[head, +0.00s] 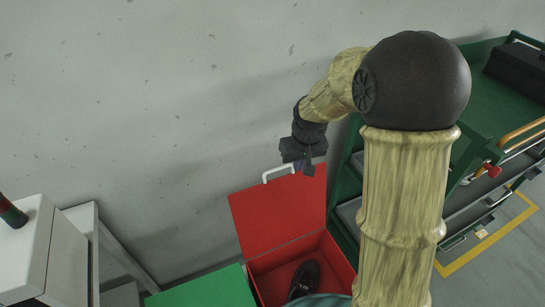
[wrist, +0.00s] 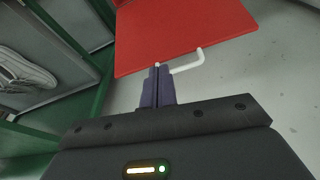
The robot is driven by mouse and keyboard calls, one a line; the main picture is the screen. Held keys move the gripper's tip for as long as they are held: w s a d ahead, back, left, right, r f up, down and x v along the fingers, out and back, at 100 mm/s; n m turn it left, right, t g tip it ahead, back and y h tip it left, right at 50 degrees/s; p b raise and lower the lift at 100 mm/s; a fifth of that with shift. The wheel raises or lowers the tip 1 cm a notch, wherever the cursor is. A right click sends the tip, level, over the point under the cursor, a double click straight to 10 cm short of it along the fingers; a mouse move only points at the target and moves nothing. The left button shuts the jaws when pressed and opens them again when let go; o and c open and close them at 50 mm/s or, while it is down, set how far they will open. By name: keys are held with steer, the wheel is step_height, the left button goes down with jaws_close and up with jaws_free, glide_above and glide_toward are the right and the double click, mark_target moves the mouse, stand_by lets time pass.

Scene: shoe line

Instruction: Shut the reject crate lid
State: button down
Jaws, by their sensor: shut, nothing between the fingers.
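The red reject crate (head: 340,267) stands on the floor by the wall. Its red lid (head: 278,211) is raised, standing up at the back of the crate, with a white handle (head: 279,173) on its top edge. A dark shoe (head: 304,279) lies inside the crate. My gripper (head: 307,168) is at the lid's top edge, right of the handle. In the wrist view the shut, empty fingers (wrist: 157,72) are close to the lid (wrist: 185,32), beside one end of the handle (wrist: 188,63). I cannot tell whether they touch it.
A green surface (head: 205,290) lies left of the crate. A grey-white cabinet (head: 50,250) stands at the far left. A green rack (head: 345,185) is close on the crate's right, and a shoe (wrist: 25,68) sits on a shelf there. The pale wall is behind the lid.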

steer(key=w+a+n+p, duration=0.2)
steer(key=w+a, duration=0.5)
steer(key=w, duration=0.3)
steer(key=shift+a+r+y, duration=0.25)
steer(key=shift+y, duration=0.05)
step_height(320, 180, down, 9)
steer(key=s+p, duration=0.1)
steer(key=p, duration=0.4)
steer(key=shift+d+f, duration=0.2)
steer(key=shift+d, duration=0.1)
steer(key=shift+s, duration=0.15)
